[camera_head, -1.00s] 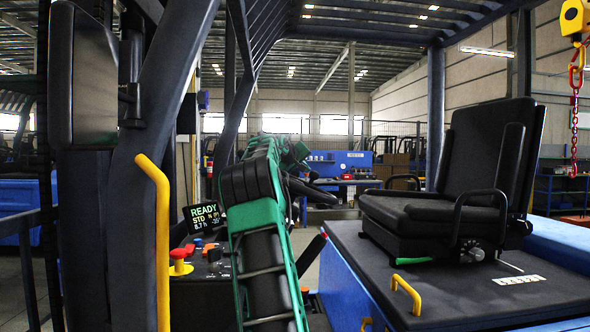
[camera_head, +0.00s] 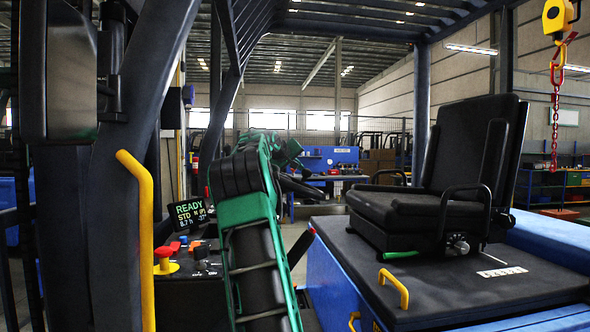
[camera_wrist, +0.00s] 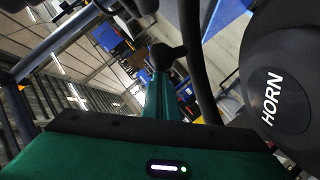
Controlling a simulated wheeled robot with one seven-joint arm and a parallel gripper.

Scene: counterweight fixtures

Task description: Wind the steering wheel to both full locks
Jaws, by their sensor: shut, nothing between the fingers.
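The steering wheel shows close in the wrist view: its round black hub marked HORN (camera_wrist: 275,95) fills the right side, and a dark curved rim piece (camera_wrist: 192,50) runs down beside it. My gripper (camera_wrist: 165,72) is shut and empty; its narrow green fingers point up the picture, left of the hub and close beside the rim. Whether they touch the rim I cannot tell. In the head view my green and black arm hides much of the wheel; a dark part of the wheel (camera_head: 303,188) shows just right of it.
A black seat (camera_head: 450,190) stands on the blue truck body at right, with a yellow handle (camera_head: 393,287) in front. A READY display (camera_head: 188,213) and a red stop button (camera_head: 164,255) are left of my arm. A dark pillar (camera_head: 135,170) and a yellow grab bar (camera_head: 142,235) stand at left.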

